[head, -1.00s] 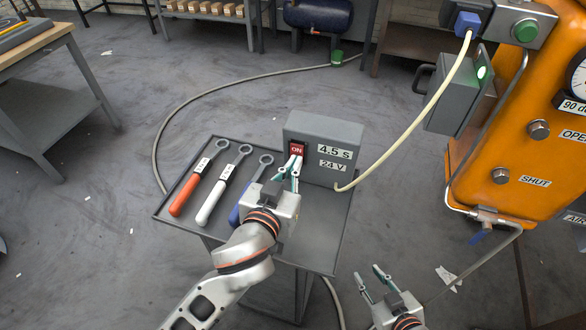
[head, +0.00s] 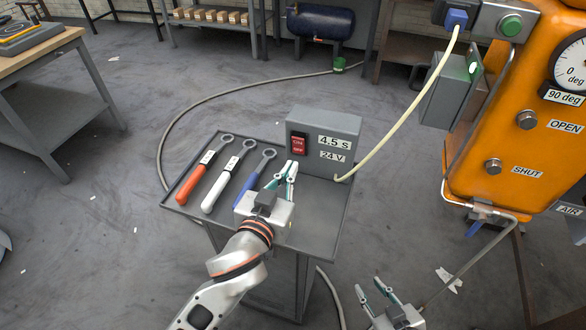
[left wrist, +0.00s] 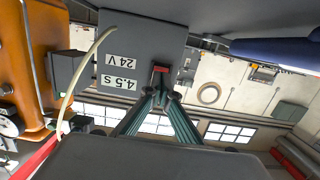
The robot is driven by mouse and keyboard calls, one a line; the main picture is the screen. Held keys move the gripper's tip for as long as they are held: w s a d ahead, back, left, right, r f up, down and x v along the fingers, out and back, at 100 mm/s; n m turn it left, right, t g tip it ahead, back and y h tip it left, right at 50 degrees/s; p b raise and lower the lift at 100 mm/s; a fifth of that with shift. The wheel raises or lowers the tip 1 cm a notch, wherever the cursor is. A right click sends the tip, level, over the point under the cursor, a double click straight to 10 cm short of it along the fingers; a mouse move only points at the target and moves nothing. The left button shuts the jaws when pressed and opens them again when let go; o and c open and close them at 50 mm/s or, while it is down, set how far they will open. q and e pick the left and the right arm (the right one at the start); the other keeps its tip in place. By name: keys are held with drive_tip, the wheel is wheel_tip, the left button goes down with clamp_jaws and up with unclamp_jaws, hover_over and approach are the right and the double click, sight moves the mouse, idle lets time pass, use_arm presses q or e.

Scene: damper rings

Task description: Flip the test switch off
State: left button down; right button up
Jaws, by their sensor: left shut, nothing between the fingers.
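The test switch (head: 298,145) is a red rocker on the front of a grey box (head: 345,130) labelled "4.5 S" and "24 V". Its upper part looks dark and its lower part brighter red, with small lettering on both. My left gripper (head: 291,165) is shut and empty, just below and in front of the switch, apart from it. In the left wrist view the picture is upside down; the switch (left wrist: 160,69) shows just beyond the shut fingertips (left wrist: 165,90). My right gripper (head: 371,288) is open and empty at the lower right, away from the box.
The box stands on a grey cart tray (head: 318,235). Red, white and blue-handled ring wrenches (head: 186,184) lie on its left side. A cream cable (head: 425,95) rises from the box to an orange machine (head: 475,160) at the right. Open floor lies left.

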use_arm(q)
drive_tip(key=v, duration=0.3)
drive_tip(key=f+v, duration=0.1)
drive_tip(key=v, duration=0.2)
drive_tip(key=b+v, duration=0.1)
drive_tip(key=v, duration=0.2)
drive_tip(key=shift+a+f, duration=0.1)
drive_tip(key=shift+f, duration=0.3)
drive_tip(key=shift+s, duration=0.25)
use_arm(e)
drive_tip(key=shift+w+f, duration=0.25)
drive_tip(key=shift+f, duration=0.35)
drive_tip(key=shift+s, duration=0.15)
